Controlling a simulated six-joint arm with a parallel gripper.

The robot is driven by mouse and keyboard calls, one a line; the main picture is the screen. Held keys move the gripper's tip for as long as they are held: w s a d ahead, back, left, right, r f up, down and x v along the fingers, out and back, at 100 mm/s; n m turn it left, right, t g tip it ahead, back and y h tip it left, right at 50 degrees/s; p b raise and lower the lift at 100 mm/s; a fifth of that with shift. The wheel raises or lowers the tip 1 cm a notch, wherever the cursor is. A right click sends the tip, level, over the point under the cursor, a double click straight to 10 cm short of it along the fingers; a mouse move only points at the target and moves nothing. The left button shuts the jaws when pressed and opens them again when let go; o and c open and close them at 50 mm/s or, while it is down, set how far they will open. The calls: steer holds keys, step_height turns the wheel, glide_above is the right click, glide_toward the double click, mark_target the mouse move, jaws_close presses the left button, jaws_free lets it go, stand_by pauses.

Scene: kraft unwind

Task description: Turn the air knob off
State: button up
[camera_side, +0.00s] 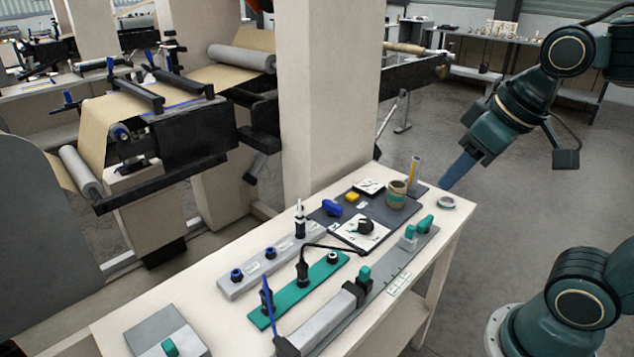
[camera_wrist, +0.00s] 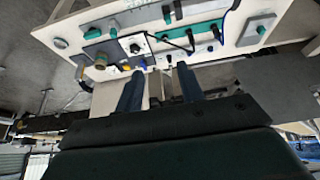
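A black knob (camera_side: 364,227) stands on a white dial plate on the bench. It also shows in the wrist view (camera_wrist: 135,47). A blue knob (camera_side: 331,207) sits behind it on a dark panel, and blue knobs (camera_side: 237,274) sit on a grey strip. Labels are too small to read, so I cannot tell which is the air knob. My gripper (camera_side: 449,184) is above the bench's far right corner, apart from all knobs. In the wrist view its two blue fingers (camera_wrist: 159,78) are spread with nothing between them.
A pillar and the paper machine (camera_side: 185,130) stand behind. Open floor is at right.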

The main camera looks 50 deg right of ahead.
steer(key=w+d+r+g, duration=0.1)
steer(key=w+d+r, duration=0.1)
steer(key=w, duration=0.9)
steer(key=g, duration=0.4)
glide_above(332, 203)
step_height(332, 203, down, 18)
steer(key=shift+s+r, duration=0.1)
step_height(332, 203, down, 14)
steer(key=shift+r, duration=0.1)
jaws_close()
